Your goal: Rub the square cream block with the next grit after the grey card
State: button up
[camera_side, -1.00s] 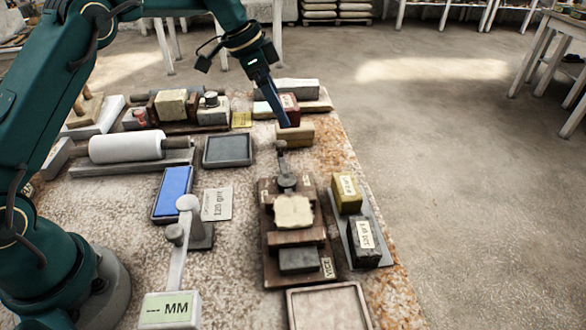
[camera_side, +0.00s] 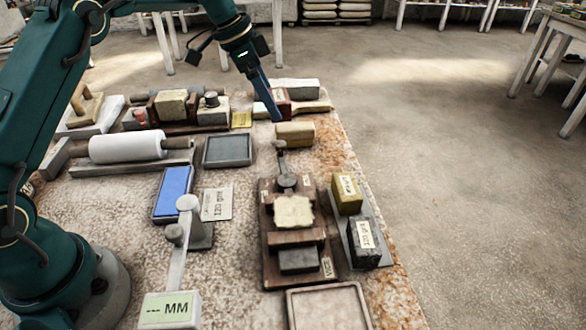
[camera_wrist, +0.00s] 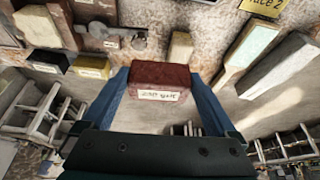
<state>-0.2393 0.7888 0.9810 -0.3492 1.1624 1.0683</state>
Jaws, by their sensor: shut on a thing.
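My gripper (camera_side: 276,116) is shut on a dark red block with a pale label, held between both fingers in the wrist view (camera_wrist: 160,74); the label there is too small to read surely. In the side view the red block (camera_side: 283,97) is partly hidden by a finger. The square cream block (camera_side: 293,211) sits in a brown wooden vice (camera_side: 271,262), apart from my gripper. The grey card (camera_side: 217,204) lies flat left of the vice and reads 120 grit. A black block (camera_side: 363,240) and a yellow block (camera_side: 347,193), both labelled, stand right of the vice.
A beige block (camera_side: 295,134) lies just below my gripper in the picture. A gauge with a display (camera_side: 170,309), a blue pad (camera_side: 172,192) and a dark tray (camera_side: 228,150) stand left. An empty shallow tray (camera_side: 328,308) lies at the front. The table's right edge is close.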

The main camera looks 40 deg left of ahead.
jog(key=s+d+r+m+g, duration=0.1)
jog(key=s+d+m+g, duration=0.5)
jog(key=s+d+m, duration=1.05)
jog(key=shift+m+h, duration=0.3)
jog(key=shift+m, duration=0.45)
jog(key=shift+w+a+f, duration=0.3)
jog(key=shift+w+f, duration=0.2)
jog(key=shift+f, duration=0.5)
jog(key=shift+w+a+f, duration=0.35)
jog(key=shift+w+f, duration=0.2)
jog(key=shift+f, duration=0.45)
jog(key=shift+w+a+f, duration=0.3)
jog(key=shift+w+f, duration=0.2)
jog(key=shift+f, duration=0.5)
jog(key=shift+f, duration=0.4)
